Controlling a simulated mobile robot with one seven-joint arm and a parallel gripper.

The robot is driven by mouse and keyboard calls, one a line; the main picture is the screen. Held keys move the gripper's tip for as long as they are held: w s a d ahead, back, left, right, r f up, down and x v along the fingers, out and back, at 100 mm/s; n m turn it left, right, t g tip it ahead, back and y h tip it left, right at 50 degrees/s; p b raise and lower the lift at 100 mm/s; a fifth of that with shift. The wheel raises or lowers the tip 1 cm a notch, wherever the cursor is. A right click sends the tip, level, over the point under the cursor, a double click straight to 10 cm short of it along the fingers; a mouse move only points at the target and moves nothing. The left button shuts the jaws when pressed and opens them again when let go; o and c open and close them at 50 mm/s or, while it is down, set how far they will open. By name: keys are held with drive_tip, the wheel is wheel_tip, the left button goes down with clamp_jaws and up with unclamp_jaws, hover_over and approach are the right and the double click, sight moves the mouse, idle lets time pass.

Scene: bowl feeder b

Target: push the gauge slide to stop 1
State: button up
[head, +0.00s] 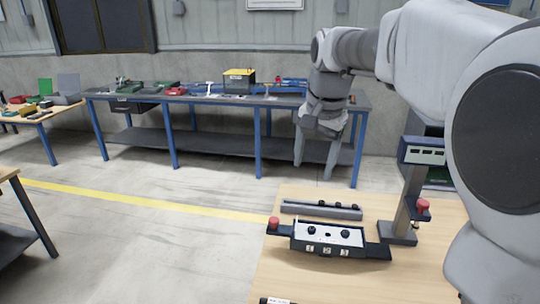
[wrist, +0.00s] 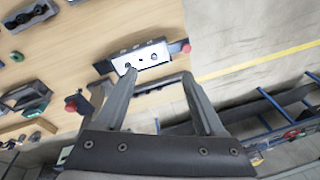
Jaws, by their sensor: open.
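A dark fixture (head: 328,237) with a pale top plate, black knobs and labels 1, 2 and 3 on its front lies on the wooden table. A red knob (head: 274,222) stands at its left end. A grey rail (head: 320,210) with small dark knobs lies behind it. I cannot tell which part is the gauge slide. My gripper (head: 313,172) is open and empty, pointing down, raised apart from these parts. In the wrist view my gripper (wrist: 158,76) has its fingers spread, with the fixture (wrist: 148,58) beyond them; the rail (wrist: 150,86) is partly hidden by a finger.
A dark upright stand (head: 408,205) with a display and a red knob (head: 422,206) stands at the fixture's right. A long blue-legged workbench (head: 215,98) with several items stands at the back wall.

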drive_tip(key=w+a+f+m+g+p, duration=0.15)
drive_tip(key=w+a+f, duration=0.25)
drive_tip(key=w, duration=0.5)
drive_tip(key=m, duration=0.3)
approach(274, 219)
drive_tip(key=shift+g+h, duration=0.3)
drive_tip(key=shift+g, duration=0.15)
drive_tip(key=f, duration=0.8)
drive_tip(key=shift+w+a+f, duration=0.25)
drive_tip(key=shift+w+f, duration=0.05)
drive_tip(key=shift+w, duration=0.1)
clamp_jaws()
